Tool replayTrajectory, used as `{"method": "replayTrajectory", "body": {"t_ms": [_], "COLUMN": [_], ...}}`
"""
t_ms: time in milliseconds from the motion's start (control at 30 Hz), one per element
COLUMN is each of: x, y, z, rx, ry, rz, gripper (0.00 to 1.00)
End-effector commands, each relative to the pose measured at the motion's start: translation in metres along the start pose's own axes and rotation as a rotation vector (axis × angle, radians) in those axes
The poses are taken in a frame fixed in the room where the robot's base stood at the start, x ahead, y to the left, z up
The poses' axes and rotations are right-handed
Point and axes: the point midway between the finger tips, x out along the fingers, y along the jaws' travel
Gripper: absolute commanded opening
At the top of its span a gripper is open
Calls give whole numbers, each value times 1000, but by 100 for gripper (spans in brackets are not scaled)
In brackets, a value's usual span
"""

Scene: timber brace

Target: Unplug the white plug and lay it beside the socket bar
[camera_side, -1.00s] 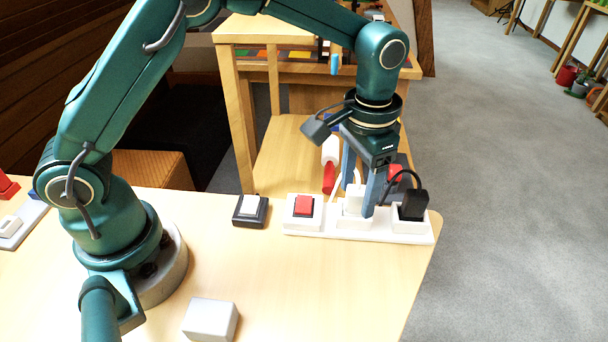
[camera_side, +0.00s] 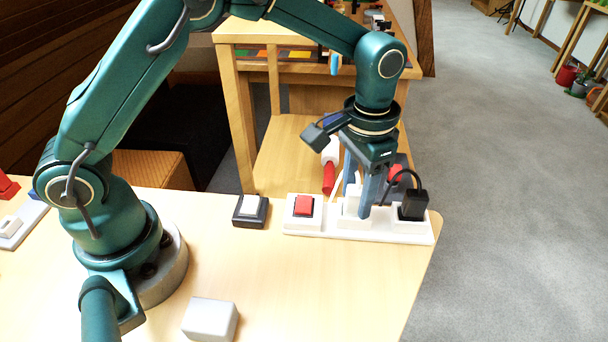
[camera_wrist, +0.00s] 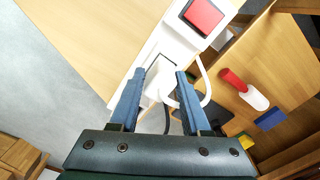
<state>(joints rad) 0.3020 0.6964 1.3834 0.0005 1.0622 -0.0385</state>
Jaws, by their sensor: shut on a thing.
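The white socket bar (camera_side: 325,228) lies near the right edge of the table, with a red switch (camera_side: 303,205) at its left end. The white plug (camera_side: 351,203) is at the middle socket, partly hidden by a finger. My gripper (camera_side: 357,210) points down over this socket, its blue-grey fingers closed on the plug. In the wrist view, my gripper (camera_wrist: 161,76) has a finger on each side of the white plug (camera_wrist: 158,91), with a white cord curving to the right. Whether the plug is still fully seated cannot be told.
A black plug (camera_side: 413,204) with a dark cord sits in the right socket, close to my fingers. A black-framed switch (camera_side: 250,211) is left of the bar. A grey block (camera_side: 210,320) lies in front. The table between block and bar is clear.

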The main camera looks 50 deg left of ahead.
Motion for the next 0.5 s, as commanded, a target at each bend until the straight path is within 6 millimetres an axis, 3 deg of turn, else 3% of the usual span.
{"method": "replayTrajectory", "body": {"t_ms": [500], "x": [-15], "y": [0], "z": [-1], "rx": [-5], "ry": [4], "rz": [2], "gripper": [0]}}
